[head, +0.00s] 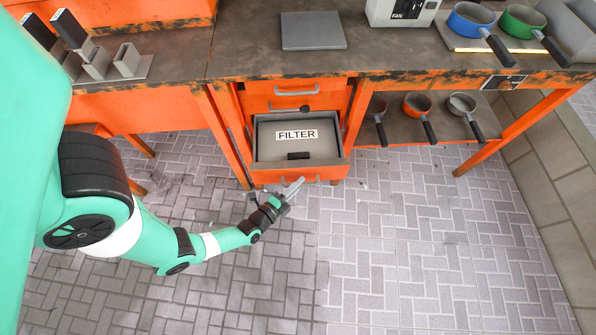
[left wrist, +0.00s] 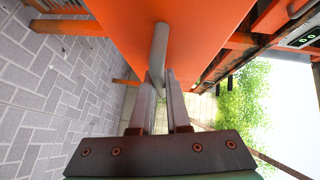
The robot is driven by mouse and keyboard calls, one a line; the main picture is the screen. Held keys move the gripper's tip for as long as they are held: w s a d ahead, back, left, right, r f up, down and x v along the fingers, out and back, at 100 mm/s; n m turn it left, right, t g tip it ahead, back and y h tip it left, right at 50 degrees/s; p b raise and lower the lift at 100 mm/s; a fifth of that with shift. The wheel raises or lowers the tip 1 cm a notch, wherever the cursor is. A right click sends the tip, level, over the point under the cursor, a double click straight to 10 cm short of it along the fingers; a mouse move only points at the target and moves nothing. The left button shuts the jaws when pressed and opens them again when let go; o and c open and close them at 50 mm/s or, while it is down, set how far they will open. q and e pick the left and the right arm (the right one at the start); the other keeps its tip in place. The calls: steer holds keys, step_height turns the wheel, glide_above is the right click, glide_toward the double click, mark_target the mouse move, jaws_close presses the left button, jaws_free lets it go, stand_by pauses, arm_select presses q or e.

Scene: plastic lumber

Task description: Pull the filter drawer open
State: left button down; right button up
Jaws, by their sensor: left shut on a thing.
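The filter drawer (head: 326,154) is pulled out from the orange cabinet, so its grey inside and the FILTER label (head: 297,134) show in the head view. A small black piece lies near its front inside. My left gripper (head: 292,190) is at the drawer's orange front, below its rim. In the left wrist view the gripper (left wrist: 162,105) is shut on the grey drawer handle (left wrist: 158,55), which sits between its two fingers against the orange front (left wrist: 190,30). My right gripper is not in view.
Closed drawers with a grey handle (head: 297,90) are above. Pans (head: 417,105) stand on a low shelf at right, and more pans (head: 471,20) on the worktop. A grey plate (head: 313,31) lies on top. The paved floor (head: 400,240) before the cabinet is clear.

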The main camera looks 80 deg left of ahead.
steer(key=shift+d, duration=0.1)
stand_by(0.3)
arm_select(q)
steer(key=c, duration=1.2)
jaws_free()
steer(key=o, duration=0.3)
steer(key=shift+d, duration=0.25)
steer(key=shift+a, duration=0.1)
